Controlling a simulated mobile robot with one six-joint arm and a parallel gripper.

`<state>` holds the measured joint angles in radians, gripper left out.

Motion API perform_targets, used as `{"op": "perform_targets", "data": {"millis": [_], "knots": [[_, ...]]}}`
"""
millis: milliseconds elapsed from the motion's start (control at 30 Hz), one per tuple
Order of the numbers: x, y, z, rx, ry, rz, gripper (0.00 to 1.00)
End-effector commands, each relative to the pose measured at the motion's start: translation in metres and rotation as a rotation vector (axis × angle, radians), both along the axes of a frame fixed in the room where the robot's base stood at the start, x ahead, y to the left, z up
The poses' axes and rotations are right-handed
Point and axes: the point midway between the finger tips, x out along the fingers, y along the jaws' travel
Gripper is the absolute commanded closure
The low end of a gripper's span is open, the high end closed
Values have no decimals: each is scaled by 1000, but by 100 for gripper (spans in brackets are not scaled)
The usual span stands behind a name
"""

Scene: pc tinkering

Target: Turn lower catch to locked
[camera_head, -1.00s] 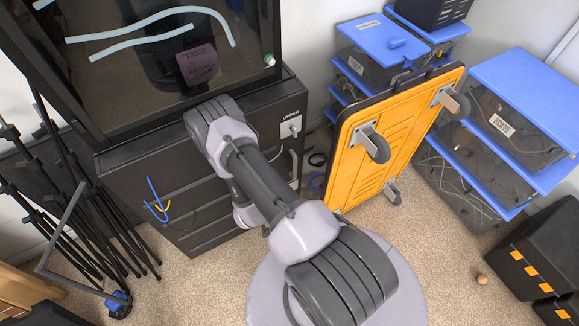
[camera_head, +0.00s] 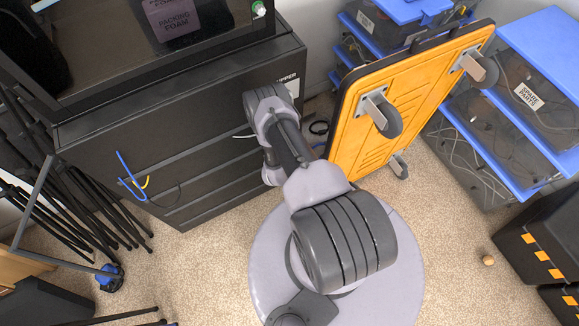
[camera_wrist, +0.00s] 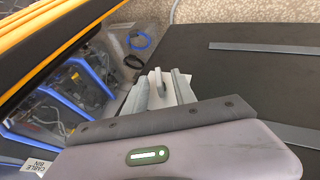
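In the wrist view, a pale catch plate (camera_wrist: 157,98) with a small grey upright lever (camera_wrist: 161,82) sits at the edge of the dark cabinet (camera_wrist: 240,80). My gripper (camera_wrist: 160,78) is open, with one finger on each side of the lever and gaps still visible. I cannot tell whether either finger touches it. In the head view, the black cabinet (camera_head: 100,148) stands at the left with part of an "UPPER" label (camera_head: 288,79) showing. My arm hides the catches and my gripper there.
An orange cart (camera_head: 400,105) with casters stands upright just right of the cabinet; its edge also shows in the wrist view (camera_wrist: 50,38). A blue cable coil (camera_wrist: 140,40) lies on the floor beyond the catch. Black tripods (camera_head: 60,205) stand left. Carpet in front is mostly clear.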

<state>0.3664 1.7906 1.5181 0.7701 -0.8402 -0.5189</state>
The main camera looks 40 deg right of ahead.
Motion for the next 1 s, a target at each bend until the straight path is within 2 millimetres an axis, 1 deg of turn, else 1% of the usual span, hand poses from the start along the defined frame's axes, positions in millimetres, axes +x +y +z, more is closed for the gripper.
{"op": "perform_targets", "data": {"millis": [67,300,333,400,500,700,900,1000], "knots": [[1,-2,-3,0,0,-1,68],[2,-2,-3,0,-1,0,68],[2,-2,-3,0,-1,0,70],[2,-2,-2,0,-1,0,83],[2,-2,-2,0,-1,0,100],[2,-3,-2,8,-3,0,100],[1,-5,0,103,-27,0,100],[1,-4,-1,114,-28,0,100]]}}
